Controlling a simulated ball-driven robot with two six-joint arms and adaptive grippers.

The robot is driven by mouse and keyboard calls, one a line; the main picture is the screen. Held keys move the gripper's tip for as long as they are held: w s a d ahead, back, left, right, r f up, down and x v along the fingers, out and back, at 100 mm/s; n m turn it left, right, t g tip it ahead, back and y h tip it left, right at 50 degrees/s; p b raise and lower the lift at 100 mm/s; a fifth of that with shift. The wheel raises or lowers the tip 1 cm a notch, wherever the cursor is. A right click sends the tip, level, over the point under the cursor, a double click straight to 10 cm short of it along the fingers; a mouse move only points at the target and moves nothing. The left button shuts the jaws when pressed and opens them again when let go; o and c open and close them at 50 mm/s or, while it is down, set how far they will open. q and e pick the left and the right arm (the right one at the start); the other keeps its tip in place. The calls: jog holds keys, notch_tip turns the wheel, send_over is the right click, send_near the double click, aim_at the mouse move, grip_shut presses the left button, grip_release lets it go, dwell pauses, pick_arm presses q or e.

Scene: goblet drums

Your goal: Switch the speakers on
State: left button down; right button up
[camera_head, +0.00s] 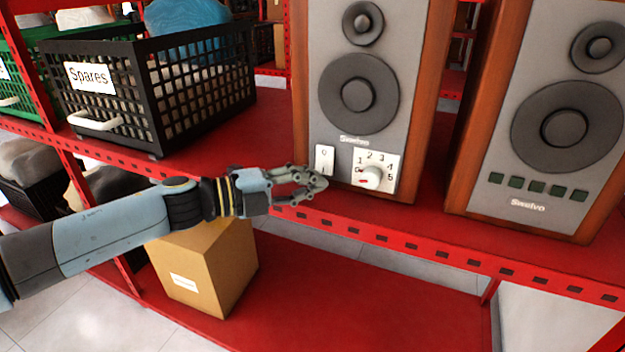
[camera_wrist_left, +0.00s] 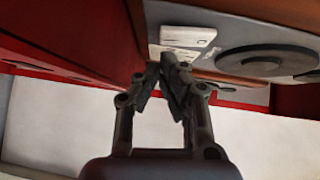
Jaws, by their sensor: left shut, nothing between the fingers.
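The left speaker (camera_head: 310,95) stands upright on the red shelf, with a wooden case and grey front. Low on its front are a white rocker switch (camera_head: 324,159) marked 0 at the top and a white dial plate numbered 1 to 5 with a round knob (camera_head: 371,178). My left gripper (camera_head: 322,183) is shut and empty, its tips just below the switch in the head view; I cannot tell whether they touch the speaker. The left wrist view shows the closed fingers (camera_wrist_left: 169,64) near a white control plate (camera_wrist_left: 188,35). The right speaker (camera_head: 480,150) has several dark green squares, seemingly unlit.
A black "Spares" crate (camera_head: 180,92) stands left on the same red shelf (camera_head: 240,150). A green crate (camera_head: 14,60) is farther left. A cardboard box (camera_head: 205,270) sits on the lower shelf under my left arm. The shelf's front edge (camera_head: 440,250) runs below the speakers.

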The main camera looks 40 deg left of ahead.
pick_arm(q)
jog(key=shift+w+a+f, duration=0.1)
jog(key=shift+w+a, duration=0.05)
jog(key=shift+w, duration=0.4)
jog(key=shift+w+a+f, duration=0.1)
jog(key=shift+w+f, duration=0.1)
jog(key=shift+w, duration=0.15)
